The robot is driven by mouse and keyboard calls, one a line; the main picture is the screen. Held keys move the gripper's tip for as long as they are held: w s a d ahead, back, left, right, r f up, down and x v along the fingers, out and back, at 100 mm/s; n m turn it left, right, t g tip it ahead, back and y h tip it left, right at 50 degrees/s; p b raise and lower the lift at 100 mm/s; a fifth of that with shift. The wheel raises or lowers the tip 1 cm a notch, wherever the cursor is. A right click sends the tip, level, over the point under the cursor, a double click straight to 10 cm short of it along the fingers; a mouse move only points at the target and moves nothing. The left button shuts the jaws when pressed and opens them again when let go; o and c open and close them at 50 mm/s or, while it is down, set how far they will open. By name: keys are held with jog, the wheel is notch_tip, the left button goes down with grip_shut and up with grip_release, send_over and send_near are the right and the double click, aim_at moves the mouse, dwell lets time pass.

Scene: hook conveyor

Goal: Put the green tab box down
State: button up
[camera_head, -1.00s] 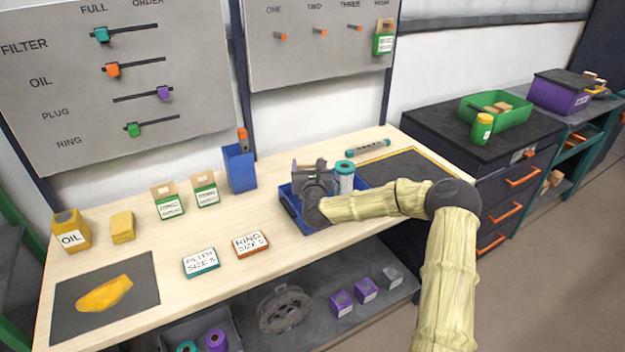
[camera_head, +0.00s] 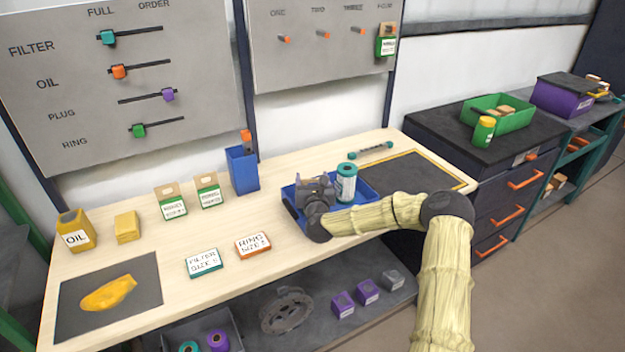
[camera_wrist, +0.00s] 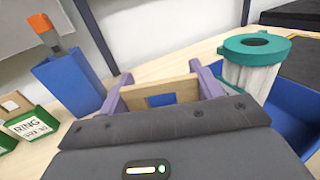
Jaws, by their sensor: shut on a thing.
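My gripper (camera_head: 314,186) is over the blue tray (camera_head: 288,203) on the bench, low and close to it. In the wrist view its two purple fingers (camera_wrist: 160,92) are shut on the tan card tab of the green tab box (camera_wrist: 185,90). Blue shows through the slot in the tab. The box's green body is hidden behind my gripper, so I cannot tell whether it touches the tray floor. A white canister with a teal cap (camera_head: 346,184) stands upright in the tray, just right of my gripper; it also shows in the wrist view (camera_wrist: 250,75).
A blue holder (camera_head: 242,172) with an orange-topped item stands left of the tray. Two green tab boxes (camera_head: 172,205) (camera_head: 208,193) stand further left. A dark mat (camera_head: 415,172) lies to the right.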

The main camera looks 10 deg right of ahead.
jog(key=o, duration=1.2)
jog(key=shift+f, duration=0.1)
jog(key=shift+o, duration=0.2)
jog(key=shift+s, duration=0.3)
jog(key=s, duration=0.3)
jog(key=s+b, duration=0.1)
jog(key=s, duration=0.3)
jog(key=s+a, duration=0.1)
jog(key=s, duration=0.3)
jog(key=shift+s+b, duration=0.15)
jog(key=shift+b, duration=0.15)
